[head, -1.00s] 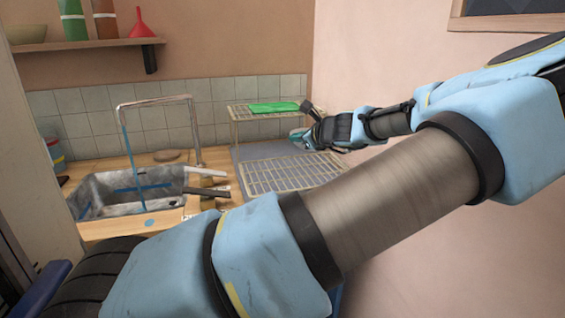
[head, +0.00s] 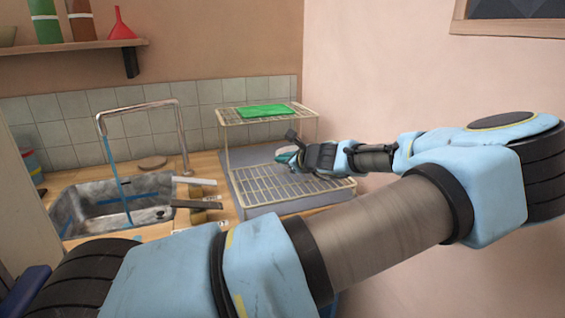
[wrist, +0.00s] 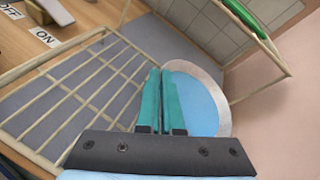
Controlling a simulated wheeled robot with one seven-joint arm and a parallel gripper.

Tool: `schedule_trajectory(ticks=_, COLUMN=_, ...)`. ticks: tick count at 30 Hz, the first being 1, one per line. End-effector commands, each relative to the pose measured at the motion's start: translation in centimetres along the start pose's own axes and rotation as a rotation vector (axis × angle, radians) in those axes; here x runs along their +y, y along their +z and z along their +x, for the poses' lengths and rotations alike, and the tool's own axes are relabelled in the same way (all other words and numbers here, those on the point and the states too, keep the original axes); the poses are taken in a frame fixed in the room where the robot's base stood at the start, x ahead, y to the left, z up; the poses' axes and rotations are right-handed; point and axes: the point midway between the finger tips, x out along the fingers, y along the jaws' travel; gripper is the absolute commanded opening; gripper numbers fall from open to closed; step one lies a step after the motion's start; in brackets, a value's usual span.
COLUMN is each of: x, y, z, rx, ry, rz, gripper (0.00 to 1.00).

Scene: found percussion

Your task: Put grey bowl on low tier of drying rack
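The drying rack has a wire low tier (head: 262,188) and a high tier (head: 232,117); the low tier also shows in the wrist view (wrist: 62,98). A round bowl with a grey rim and light blue inside (wrist: 205,97) is tilted at the teal fingers of my gripper (wrist: 161,95). The fingers are nearly together, with the bowl's near rim between them. In the head view my gripper (head: 296,157) is between the tiers, at the rack's right part. The bowl is mostly hidden there. I cannot tell whether it touches the low tier.
A green flat thing (head: 265,111) lies on the high tier, above my gripper. The pink wall is close on the right. A metal sink (head: 85,208) with a tall tap (head: 182,140) is to the left. The visible low tier wires are bare.

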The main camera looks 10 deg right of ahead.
Motion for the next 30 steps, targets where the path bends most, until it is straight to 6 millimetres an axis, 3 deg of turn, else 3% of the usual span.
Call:
schedule_trajectory(ticks=11, x=0.6, y=-1.3, z=0.6, rx=0.000, ry=-0.001, rz=-0.003, gripper=0.00)
schedule_trajectory(ticks=20, x=0.6, y=-1.3, z=0.6, rx=0.000, ry=-0.001, rz=-0.001, gripper=0.33)
schedule_trajectory(ticks=30, x=0.6, y=-1.4, z=-0.1, rx=0.001, ry=-0.002, rz=-0.002, gripper=0.33)
